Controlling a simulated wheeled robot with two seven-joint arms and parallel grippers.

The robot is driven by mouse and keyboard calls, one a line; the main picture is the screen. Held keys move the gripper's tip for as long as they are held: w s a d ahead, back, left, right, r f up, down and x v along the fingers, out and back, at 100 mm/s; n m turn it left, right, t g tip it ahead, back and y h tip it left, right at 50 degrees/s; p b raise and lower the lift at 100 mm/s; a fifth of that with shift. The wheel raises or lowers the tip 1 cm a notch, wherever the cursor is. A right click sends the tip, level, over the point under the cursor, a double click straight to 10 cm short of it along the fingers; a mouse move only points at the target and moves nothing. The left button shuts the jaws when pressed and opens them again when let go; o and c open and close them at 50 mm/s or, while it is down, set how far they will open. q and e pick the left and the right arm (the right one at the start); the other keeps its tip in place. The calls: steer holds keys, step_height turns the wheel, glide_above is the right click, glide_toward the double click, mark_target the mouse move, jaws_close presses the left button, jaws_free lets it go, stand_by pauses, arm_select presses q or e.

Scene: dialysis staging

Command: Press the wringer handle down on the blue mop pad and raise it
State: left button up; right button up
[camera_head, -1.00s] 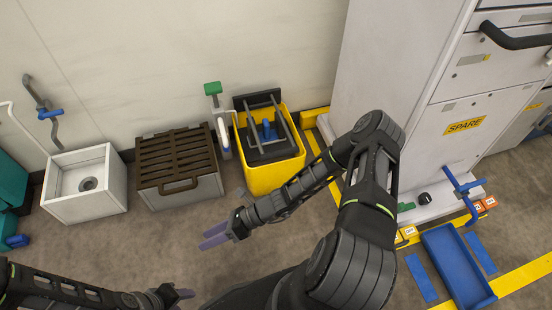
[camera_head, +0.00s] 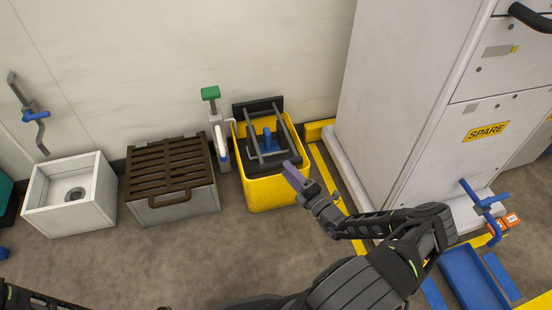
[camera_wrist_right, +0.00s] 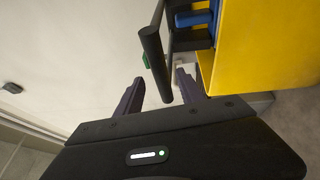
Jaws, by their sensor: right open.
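The yellow mop bucket (camera_head: 262,192) stands against the wall with a dark wringer and a grey bar frame, likely the wringer handle (camera_head: 284,126), leaning over its top. A blue piece, likely the mop pad (camera_head: 267,140), shows between the bars; its lower part is hidden. My right gripper (camera_head: 295,174) is open and empty at the bucket's front right rim. In the right wrist view, a dark bar (camera_wrist_right: 154,62) runs between the spread fingers; I cannot tell if they touch it. My left gripper is out of view.
A grated box (camera_head: 170,175) and a white sink box (camera_head: 72,195) stand left of the bucket. A green-topped post (camera_head: 211,93) is beside it. The tall SPARE cabinet (camera_head: 425,110) stands close on the right, with a blue tray (camera_head: 470,278) in front. The floor before the boxes is clear.

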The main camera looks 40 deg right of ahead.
steer(key=w, duration=0.2)
steer(key=w+b, duration=0.1)
steer(key=w, duration=0.4)
steer(key=shift+w+a+r+b, duration=0.15)
steer(key=shift+a+r+b, duration=0.1)
steer(key=shift+r+b, duration=0.15)
jaws_close()
stand_by(1.0)
